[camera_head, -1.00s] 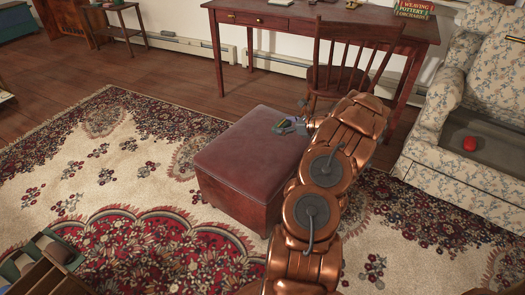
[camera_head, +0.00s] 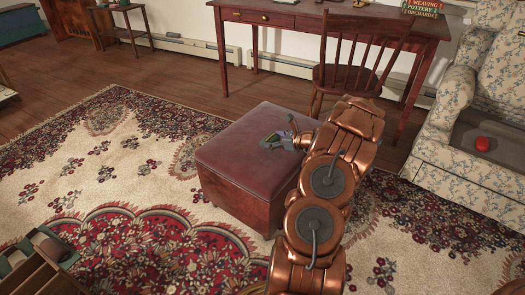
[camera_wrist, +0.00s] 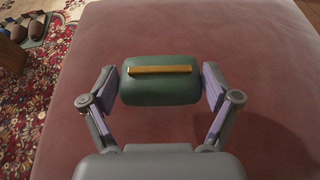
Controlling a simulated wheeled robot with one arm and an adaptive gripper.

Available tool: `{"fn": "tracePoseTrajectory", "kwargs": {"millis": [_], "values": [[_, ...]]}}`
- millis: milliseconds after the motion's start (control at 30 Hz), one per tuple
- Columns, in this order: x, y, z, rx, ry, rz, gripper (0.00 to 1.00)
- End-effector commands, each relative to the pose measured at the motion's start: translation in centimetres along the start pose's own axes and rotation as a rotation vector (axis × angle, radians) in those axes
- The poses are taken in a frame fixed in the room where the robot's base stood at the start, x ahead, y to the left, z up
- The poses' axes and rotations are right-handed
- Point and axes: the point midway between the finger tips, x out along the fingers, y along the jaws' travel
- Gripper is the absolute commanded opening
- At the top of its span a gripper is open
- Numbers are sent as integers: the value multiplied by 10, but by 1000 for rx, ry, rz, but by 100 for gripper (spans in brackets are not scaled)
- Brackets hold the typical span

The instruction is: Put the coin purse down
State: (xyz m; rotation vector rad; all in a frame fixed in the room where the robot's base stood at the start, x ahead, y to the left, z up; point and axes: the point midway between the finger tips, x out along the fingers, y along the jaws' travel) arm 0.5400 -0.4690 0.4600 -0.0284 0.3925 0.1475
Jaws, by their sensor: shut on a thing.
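The coin purse (camera_wrist: 160,88) is a small rounded green thing with a yellow-gold bar along its top. In the wrist view my gripper (camera_wrist: 163,85) is shut on it, one finger pad against each end. The red-brown ottoman (camera_wrist: 110,30) fills the view beneath the purse. In the head view my gripper (camera_head: 277,140) is over the right part of the ottoman's top (camera_head: 232,148), with the purse small and partly hidden there. I cannot tell whether the purse touches the ottoman.
A wooden chair (camera_head: 345,75) and desk (camera_head: 285,18) stand behind the ottoman. A floral armchair (camera_head: 455,150) with a red object (camera_head: 482,143) on its seat is at the right. A wooden box (camera_head: 42,268) is at the lower left. The ottoman's left top is clear.

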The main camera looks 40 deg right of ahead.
Motion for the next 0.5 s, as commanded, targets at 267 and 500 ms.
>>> {"fn": "tracePoseTrajectory", "kwargs": {"millis": [267,500], "values": [[22,16,7,-1,-2,1,51],[39,24,-12,1,2,0,51]]}}
